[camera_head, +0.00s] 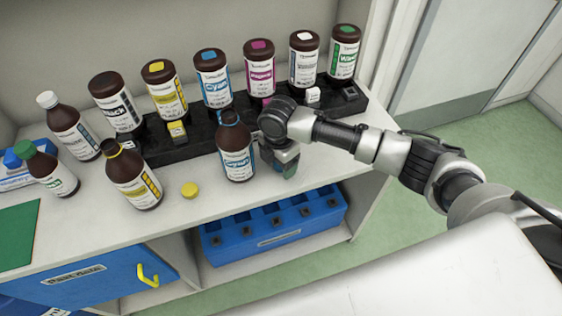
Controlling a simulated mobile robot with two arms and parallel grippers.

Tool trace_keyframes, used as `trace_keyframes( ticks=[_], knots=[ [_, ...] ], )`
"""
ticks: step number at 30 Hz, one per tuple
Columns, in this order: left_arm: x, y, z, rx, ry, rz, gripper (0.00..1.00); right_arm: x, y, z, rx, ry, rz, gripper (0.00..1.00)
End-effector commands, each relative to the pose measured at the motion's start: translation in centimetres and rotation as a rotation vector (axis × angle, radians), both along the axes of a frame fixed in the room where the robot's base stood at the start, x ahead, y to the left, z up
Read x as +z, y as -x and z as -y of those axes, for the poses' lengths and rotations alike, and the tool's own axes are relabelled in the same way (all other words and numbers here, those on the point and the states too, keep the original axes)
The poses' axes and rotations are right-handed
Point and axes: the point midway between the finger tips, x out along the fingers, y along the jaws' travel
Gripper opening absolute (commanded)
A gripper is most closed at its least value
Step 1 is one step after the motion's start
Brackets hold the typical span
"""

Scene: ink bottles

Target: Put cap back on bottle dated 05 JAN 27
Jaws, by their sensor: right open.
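An uncapped brown bottle with a yellow label (146,188) stands at the front of the shelf top. A yellow cap (190,189) lies on the white surface to its right. A second bottle without a visible cap, with a blue cyan label (238,164), stands right of that cap. The dates on the labels are too small to read. My right gripper (289,172) is open and points down just right of the cyan bottle. The arm hides part of the black rack behind it; I cannot tell whether anything is between the fingers. My left gripper is not in view.
A black rack (190,148) holds several large brown bottles along the back. A white-capped bottle (70,128) and a green-capped bottle (52,174) stand at the left, near a green mat (18,235). A blue crate (275,224) sits on the lower shelf.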

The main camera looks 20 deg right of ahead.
Motion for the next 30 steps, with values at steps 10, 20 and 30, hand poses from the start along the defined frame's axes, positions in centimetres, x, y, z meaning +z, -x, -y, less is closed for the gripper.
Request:
trace_keyframes(
  ticks=[10, 20, 30],
  knots=[
    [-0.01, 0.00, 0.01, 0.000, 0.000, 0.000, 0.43, -0.08, -0.01, 0.00, 0.000, 0.000, 0.001, 0.71],
    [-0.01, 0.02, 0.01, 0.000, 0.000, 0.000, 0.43, -0.06, -0.02, 0.01, 0.000, 0.000, 0.001, 0.21],
    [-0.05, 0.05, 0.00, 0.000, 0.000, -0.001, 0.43, 0.40, -0.06, 0.02, 0.000, 0.000, 0.002, 0.20]
  ],
)
